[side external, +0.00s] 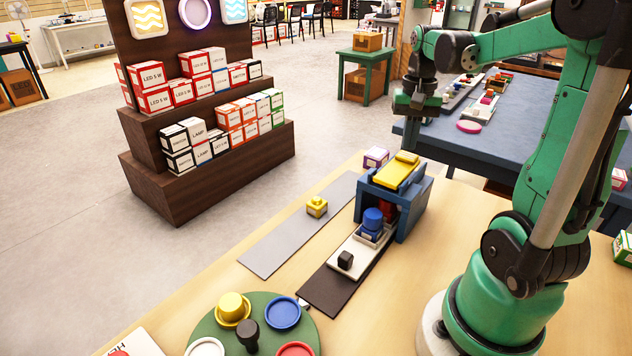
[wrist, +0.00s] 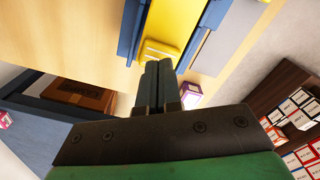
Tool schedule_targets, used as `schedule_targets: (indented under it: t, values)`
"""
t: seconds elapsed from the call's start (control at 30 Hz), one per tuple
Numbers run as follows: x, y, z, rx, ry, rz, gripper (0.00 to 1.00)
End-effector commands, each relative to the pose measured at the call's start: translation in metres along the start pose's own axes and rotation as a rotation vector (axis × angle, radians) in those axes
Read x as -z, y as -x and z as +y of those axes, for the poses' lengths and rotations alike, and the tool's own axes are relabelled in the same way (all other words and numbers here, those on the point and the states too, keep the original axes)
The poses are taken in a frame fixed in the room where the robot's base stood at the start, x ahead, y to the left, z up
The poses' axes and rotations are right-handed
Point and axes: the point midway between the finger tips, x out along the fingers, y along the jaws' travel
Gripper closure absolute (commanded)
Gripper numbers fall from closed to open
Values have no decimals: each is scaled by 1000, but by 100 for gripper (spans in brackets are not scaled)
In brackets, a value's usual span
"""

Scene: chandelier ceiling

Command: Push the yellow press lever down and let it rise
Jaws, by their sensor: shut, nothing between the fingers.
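The yellow press lever (side external: 396,174) lies across the top of the blue press (side external: 412,212) on the wooden table. It also shows in the wrist view (wrist: 172,22), ahead of my fingertips. My gripper (side external: 418,115) is in the air above and behind the press, apart from the lever in the side view. In the wrist view my gripper (wrist: 159,66) has its two fingers together with nothing between them. A blue round piece (side external: 373,218) sits on a white carriage (side external: 357,252) at the press's front opening. The inside of the press is mostly hidden.
The carriage, with a black knob (side external: 345,260), rests on a dark track (side external: 335,288). A yellow block (side external: 317,206) lies on a grey strip (side external: 283,240) to the left. A green round tray (side external: 262,336) is at the front. A small purple-and-white box (side external: 376,157) stands behind the press.

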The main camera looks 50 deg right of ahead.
Motion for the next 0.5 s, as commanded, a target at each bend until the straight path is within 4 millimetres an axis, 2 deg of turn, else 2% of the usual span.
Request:
schedule_targets:
  t: [0.5]
  values:
    - [3, 40, 2, 0, -1, 0, 100]
